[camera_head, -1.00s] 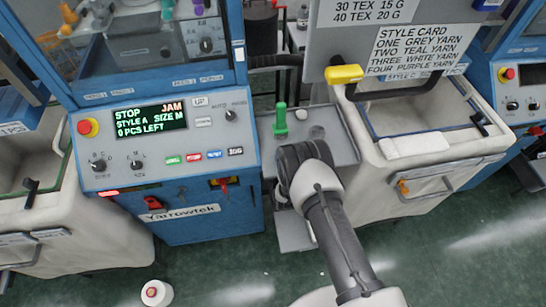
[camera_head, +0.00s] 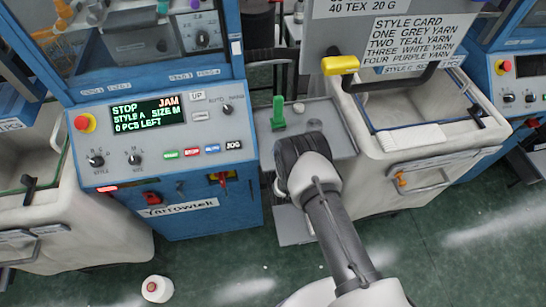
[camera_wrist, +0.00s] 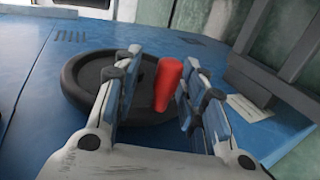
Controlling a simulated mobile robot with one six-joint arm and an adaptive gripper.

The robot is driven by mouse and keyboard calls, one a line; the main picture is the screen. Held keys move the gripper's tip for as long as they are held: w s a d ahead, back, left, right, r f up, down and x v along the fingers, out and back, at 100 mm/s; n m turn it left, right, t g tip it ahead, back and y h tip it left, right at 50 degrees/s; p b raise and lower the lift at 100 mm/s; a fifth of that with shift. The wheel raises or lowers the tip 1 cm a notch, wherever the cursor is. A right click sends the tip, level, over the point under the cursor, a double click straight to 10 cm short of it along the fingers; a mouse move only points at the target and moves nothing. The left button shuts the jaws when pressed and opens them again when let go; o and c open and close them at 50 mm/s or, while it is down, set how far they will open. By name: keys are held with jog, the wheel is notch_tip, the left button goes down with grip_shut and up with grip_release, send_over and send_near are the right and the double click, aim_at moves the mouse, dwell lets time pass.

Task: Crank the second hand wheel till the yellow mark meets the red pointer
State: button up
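The hand wheel (camera_wrist: 95,82) shows in the wrist view as a black disc with a raised rim on a blue machine face. Its red crank handle (camera_wrist: 168,82) stands out between the fingers of my gripper (camera_wrist: 162,95). My gripper is open around the handle, with a clear gap on the left; the right finger is close to it, and I cannot tell whether they touch. In the head view, the wheel and gripper are hidden beside the blue knitting machine (camera_head: 240,208). I see neither the yellow mark nor the red pointer in these frames.
The machine's display (camera_head: 148,116) reads STOP and JAM. A grey tray (camera_head: 318,112) with a green-handled item (camera_head: 278,113) lies above my arm. A white bin (camera_head: 385,190) stands at right.

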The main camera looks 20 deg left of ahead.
jog(key=v, duration=1.1)
jog(key=shift+s+d, duration=0.25)
jog(key=shift+s, duration=0.05)
jog(key=shift+r, duration=0.15)
